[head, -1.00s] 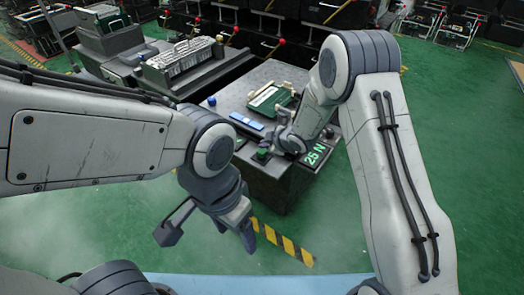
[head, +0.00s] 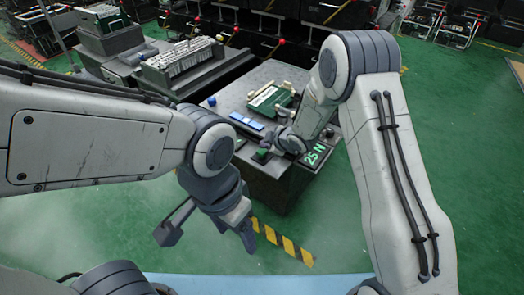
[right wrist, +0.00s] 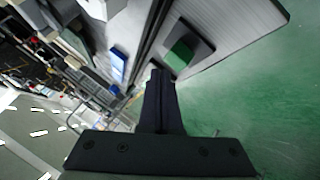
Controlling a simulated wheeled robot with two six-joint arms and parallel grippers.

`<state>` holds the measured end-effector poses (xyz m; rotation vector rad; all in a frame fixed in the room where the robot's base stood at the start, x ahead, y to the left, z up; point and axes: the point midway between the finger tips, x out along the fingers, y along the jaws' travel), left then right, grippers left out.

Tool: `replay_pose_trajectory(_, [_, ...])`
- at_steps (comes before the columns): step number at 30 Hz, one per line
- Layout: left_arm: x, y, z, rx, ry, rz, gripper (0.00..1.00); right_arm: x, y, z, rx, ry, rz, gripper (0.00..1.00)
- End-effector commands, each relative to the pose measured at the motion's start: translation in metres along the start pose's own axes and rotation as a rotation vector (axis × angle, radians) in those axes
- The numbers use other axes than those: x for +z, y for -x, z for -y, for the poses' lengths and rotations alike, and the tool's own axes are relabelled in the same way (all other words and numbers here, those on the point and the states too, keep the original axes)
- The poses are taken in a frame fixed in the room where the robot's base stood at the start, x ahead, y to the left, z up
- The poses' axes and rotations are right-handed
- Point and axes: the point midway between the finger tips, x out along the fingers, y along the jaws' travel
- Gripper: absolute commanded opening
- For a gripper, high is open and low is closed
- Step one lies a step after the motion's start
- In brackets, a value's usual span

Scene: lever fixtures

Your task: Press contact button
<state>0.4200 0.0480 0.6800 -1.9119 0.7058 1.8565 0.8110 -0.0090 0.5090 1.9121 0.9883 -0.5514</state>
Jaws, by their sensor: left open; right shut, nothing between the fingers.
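The green contact button (head: 262,154) is at the front corner of the dark fixture box (head: 262,182). In the right wrist view the green button (right wrist: 180,54) sits on a dark square base, just beyond and right of the fingertips. My right gripper (head: 272,146) is shut and empty, close beside the button; its fingers (right wrist: 161,78) are together. I cannot tell whether they touch the button. My left gripper (head: 209,231) is open and empty, in front of the box above the floor.
A blue block (head: 246,121) and a green unit (head: 271,99) are on the box top. A green "25 N" label (head: 317,155) is at its right edge. Yellow-black floor tape (head: 288,245) lies in front. Another fixture (head: 183,62) stands behind left.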

Motion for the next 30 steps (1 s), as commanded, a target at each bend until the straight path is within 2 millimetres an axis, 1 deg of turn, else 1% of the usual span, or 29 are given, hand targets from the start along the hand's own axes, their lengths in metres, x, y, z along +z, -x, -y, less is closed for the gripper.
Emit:
replay_pose_trajectory(12, [0.0003, -0.0062, 0.0004, 0.000, 0.000, 0.000, 0.71, 0.0047, -0.0060, 0.0043, 0.000, 0.000, 0.000, 0.00])
replay_pose_trajectory(30, [0.0004, -0.0077, 0.0006, 0.000, 0.000, 0.000, 0.71, 0.0059, -0.0076, 0.0056, 0.000, 0.000, 0.000, 0.00])
